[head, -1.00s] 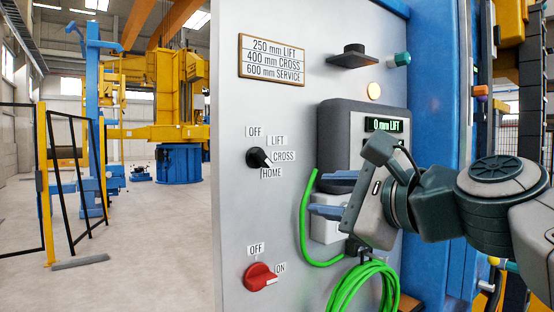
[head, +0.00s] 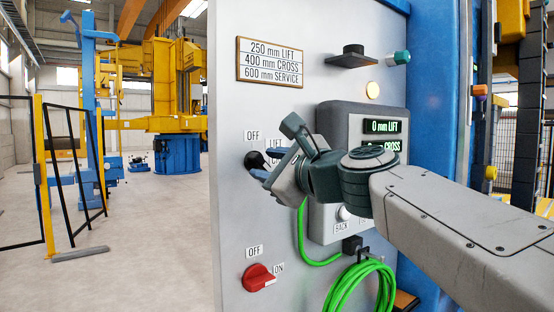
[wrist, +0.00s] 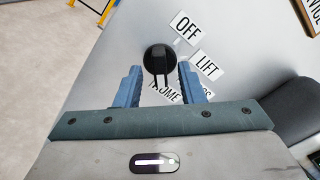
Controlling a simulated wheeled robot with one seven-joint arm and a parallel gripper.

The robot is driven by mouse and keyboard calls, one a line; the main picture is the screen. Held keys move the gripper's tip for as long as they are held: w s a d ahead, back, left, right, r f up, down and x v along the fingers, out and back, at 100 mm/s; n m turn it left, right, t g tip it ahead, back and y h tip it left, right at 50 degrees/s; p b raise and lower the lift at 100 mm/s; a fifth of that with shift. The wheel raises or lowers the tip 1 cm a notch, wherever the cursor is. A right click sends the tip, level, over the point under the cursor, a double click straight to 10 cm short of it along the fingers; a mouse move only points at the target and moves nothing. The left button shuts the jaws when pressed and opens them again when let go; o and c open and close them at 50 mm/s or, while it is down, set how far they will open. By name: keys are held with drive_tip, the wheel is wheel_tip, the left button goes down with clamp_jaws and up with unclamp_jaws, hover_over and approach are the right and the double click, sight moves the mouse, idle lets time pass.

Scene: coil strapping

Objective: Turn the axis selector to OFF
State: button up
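The axis selector is a black knob (head: 254,160) on the grey panel, partly hidden by my gripper in the head view. In the wrist view the knob (wrist: 158,58) shows whole, with its narrow grip pointing down the picture, toward HOME. The OFF label (wrist: 186,28) and LIFT label (wrist: 206,65) lie to its right; CROSS and HOME are partly covered by my fingers. My gripper (head: 264,164) is open at the knob. In the wrist view its blue fingers stand on either side of the knob's lower part, with a gap on each side; I cannot tell whether they touch it.
A red switch (head: 259,278) with OFF and ON labels sits below. A grey display box (head: 340,113) reads 0 mm LIFT. A coiled green cable (head: 360,290) hangs under it. A black fence (head: 75,165) stands left; floor between is clear.

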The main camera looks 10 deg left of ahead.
drive_tip(key=shift+w+a, duration=0.2)
drive_tip(key=shift+a, duration=0.05)
clamp_jaws()
